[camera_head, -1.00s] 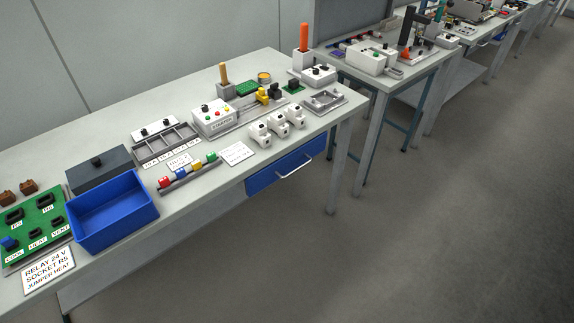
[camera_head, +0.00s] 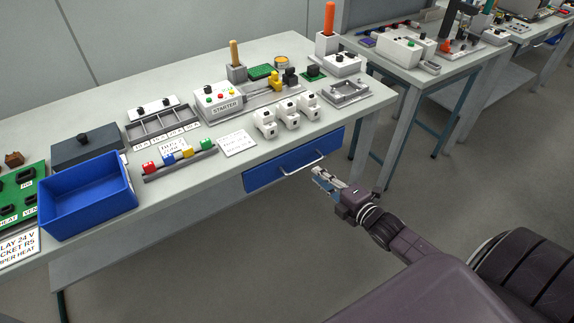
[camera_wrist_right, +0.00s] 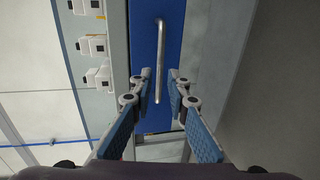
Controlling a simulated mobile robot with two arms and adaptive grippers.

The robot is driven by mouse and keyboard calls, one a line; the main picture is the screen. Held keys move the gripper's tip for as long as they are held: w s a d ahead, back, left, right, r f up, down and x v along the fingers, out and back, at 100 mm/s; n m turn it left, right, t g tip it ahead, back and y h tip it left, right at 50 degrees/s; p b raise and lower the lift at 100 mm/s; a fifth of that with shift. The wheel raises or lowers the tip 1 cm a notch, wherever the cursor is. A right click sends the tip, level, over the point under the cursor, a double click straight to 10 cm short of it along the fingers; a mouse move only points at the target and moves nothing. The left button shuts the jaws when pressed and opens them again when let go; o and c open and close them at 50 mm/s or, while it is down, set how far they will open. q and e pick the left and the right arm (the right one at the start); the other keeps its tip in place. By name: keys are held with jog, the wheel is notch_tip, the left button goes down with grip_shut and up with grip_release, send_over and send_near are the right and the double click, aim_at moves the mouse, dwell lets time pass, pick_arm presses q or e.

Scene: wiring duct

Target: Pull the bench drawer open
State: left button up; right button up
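The blue bench drawer (camera_head: 262,172) is under the front edge of the bench and looks shut. Its silver bar handle (camera_head: 301,164) runs along its front. My right gripper (camera_head: 318,176) is in front of the drawer, close to the handle's right part. In the right wrist view the gripper (camera_wrist_right: 160,78) is open, with the handle (camera_wrist_right: 159,60) between the lines of its two fingers. The blue drawer front (camera_wrist_right: 173,35) lies behind the handle. I cannot tell whether the fingers reach around the bar. My left gripper is not in view.
The bench top (camera_head: 215,165) carries a blue bin (camera_head: 88,207), a starter box (camera_head: 217,100) and several white switch units (camera_head: 288,117) above the drawer. A second bench (camera_head: 450,70) stands at the right. The floor in front of the drawer is open apart from my arm.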

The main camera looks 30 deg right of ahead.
aim_at(306, 166)
jog(key=shift+x, duration=3.75)
grip_shut()
